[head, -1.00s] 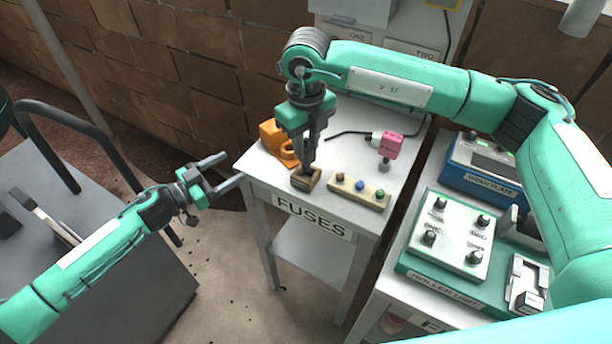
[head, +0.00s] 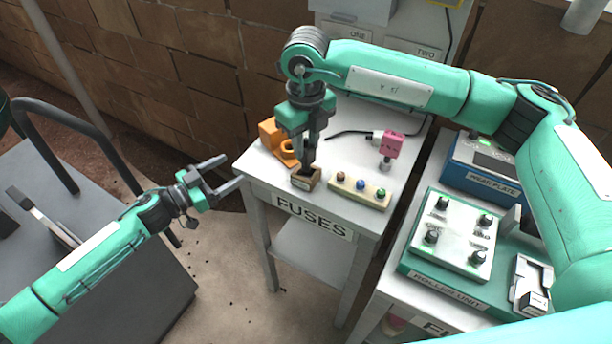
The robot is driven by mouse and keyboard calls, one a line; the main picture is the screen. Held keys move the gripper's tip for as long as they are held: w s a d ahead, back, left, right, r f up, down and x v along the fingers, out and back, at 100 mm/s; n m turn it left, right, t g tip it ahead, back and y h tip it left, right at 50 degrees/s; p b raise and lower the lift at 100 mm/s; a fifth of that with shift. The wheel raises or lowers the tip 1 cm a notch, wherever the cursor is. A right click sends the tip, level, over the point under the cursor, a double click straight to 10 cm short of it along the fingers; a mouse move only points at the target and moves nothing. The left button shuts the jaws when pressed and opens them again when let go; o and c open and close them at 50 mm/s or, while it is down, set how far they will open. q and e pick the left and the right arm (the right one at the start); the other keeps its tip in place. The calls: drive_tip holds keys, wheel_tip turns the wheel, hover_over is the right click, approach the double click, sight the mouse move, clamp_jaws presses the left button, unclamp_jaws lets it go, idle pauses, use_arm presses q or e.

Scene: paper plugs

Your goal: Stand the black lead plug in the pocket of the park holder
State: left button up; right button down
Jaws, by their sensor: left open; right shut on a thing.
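The park holder appears to be the small wooden block (head: 304,184) with a dark pocket in its top, near the front edge of the white table. My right gripper (head: 309,164) points straight down with its fingertips at the pocket. It is shut on a small dark thing, apparently the black lead plug, mostly hidden by the fingers and the block. I cannot tell how deep the plug sits. My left gripper (head: 231,171) is open and empty, left of the table's front corner.
An orange stand (head: 270,133) is behind the block to the left. A pink device (head: 393,144) with a black cable stands behind. A green roller unit (head: 420,266) is on the right-hand table.

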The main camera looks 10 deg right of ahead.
drive_tip(key=shift+f+b, duration=1.55)
drive_tip(key=shift+f, duration=0.3)
drive_tip(key=c, duration=1.1)
unclamp_jaws()
drive_tip(key=shift+o, duration=0.2)
drive_tip(key=shift+r, duration=0.15)
drive_tip(key=shift+r+p, duration=1.25)
drive_tip(key=shift+r, duration=2.15)
